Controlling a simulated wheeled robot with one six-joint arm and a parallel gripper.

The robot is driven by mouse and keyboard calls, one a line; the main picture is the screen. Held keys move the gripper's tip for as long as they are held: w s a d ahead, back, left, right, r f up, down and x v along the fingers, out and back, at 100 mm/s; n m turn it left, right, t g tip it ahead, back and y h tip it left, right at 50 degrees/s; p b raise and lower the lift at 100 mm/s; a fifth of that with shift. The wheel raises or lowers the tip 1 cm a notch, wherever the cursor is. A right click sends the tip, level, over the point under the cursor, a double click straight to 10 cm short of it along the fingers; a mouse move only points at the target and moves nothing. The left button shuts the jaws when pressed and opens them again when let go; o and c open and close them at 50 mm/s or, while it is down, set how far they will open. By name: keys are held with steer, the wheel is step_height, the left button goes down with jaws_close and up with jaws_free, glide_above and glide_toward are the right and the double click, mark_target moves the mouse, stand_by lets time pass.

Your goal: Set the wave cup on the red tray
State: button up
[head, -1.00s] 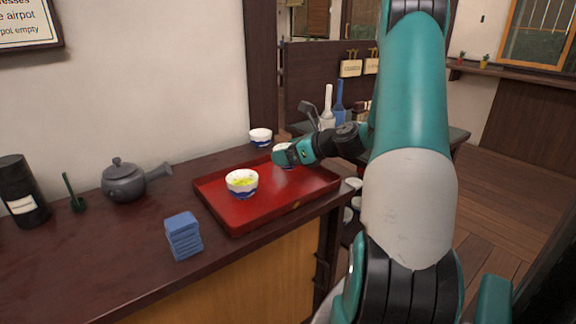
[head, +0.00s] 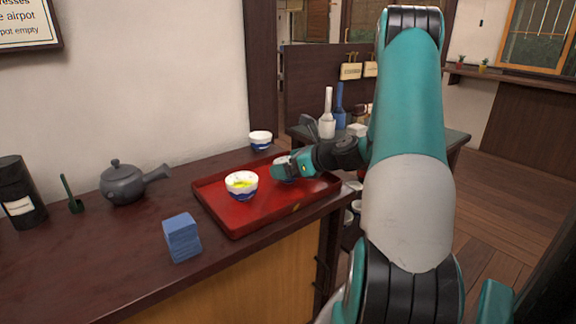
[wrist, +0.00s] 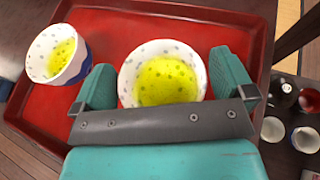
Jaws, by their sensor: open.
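A white cup with yellow-green contents (wrist: 168,82) stands on the red tray (wrist: 225,22), between the spread fingers of my gripper (wrist: 164,84) in the wrist view. In the head view my gripper (head: 281,169) is low at the tray's back right and hides most of this cup (head: 288,179). A second white cup with a blue base and similar contents (head: 241,185) stands left of it on the tray (head: 252,215); it also shows in the wrist view (wrist: 58,55). I cannot tell from the patterns which one is the wave cup.
Another white and blue cup (head: 260,140) stands on the counter behind the tray. A grey teapot (head: 124,183), a dark canister (head: 21,193) and a blue stack (head: 182,238) stand to the left. Bottles (head: 327,114) stand beyond the arm.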

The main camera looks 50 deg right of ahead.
steer(key=p+v, duration=0.2)
steer(key=v, duration=1)
steer(key=shift+f, duration=0.1)
steer(key=w+a+r+n+g+y, duration=0.1)
steer(key=w+a+n+g+y, duration=0.15)
steer(key=a+n, duration=0.4)
steer(key=w+a+r+n+g+y, duration=0.1)
steer(key=w+a+n+g+y, duration=0.1)
steer(key=w+a+n, duration=0.45)
steer(key=s+a+r+n+g, duration=0.1)
steer(key=s+a+n+g, duration=0.15)
steer(key=a+n, duration=0.5)
steer(key=s+a+r+n+g, duration=0.1)
steer(key=s+a+n+g, duration=0.2)
steer(key=a, duration=0.8)
steer(key=s+a+r+n+g+h, duration=0.2)
steer(key=s+a+n, duration=0.9)
steer(key=n, duration=0.7)
steer(key=shift+s+a+r+g, duration=0.4)
steer(key=shift+s+g, duration=0.2)
steer(key=shift+s, duration=0.45)
step_height(320, 180, up, 20)
steer(key=p, duration=2)
steer(key=shift+r, duration=0.25)
